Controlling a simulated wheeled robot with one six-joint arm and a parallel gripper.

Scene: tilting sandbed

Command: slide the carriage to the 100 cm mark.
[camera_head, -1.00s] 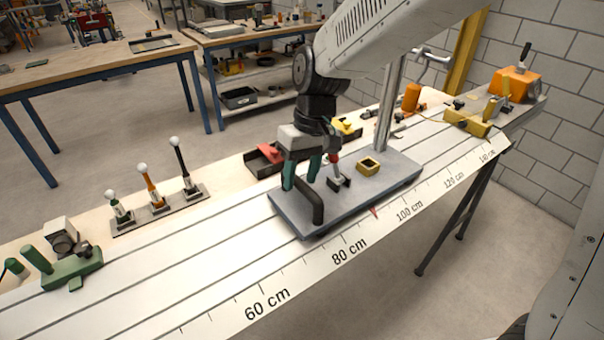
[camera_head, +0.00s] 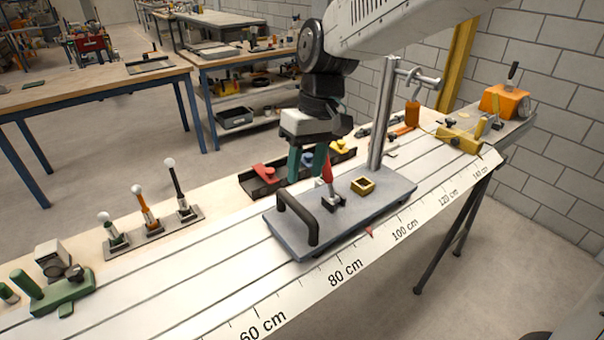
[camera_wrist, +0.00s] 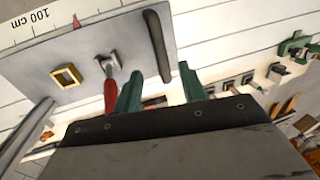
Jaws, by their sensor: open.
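The carriage (camera_head: 400,195) is a grey plate on the white slotted bed, with a black handle (camera_head: 312,228), a red-handled clamp (camera_head: 327,168), a brass square block (camera_head: 362,185) and an upright post (camera_head: 381,115). Its red pointer (camera_head: 369,234) lies about midway between the 80 cm mark (camera_head: 345,272) and the 100 cm mark (camera_head: 404,230). My gripper (camera_head: 307,174) is open and empty, with teal fingers, above the carriage's rear side behind the handle. In the wrist view, the handle (camera_wrist: 157,45) appears beyond the fingers (camera_wrist: 162,76), apart from them.
Three levers (camera_head: 152,225) and a green clamp (camera_head: 62,293) stand at the left of the bed. A dark tray (camera_head: 262,184) with red and yellow parts lies behind the carriage. A yellow block (camera_head: 458,138) and an orange device (camera_head: 503,103) are at the far right.

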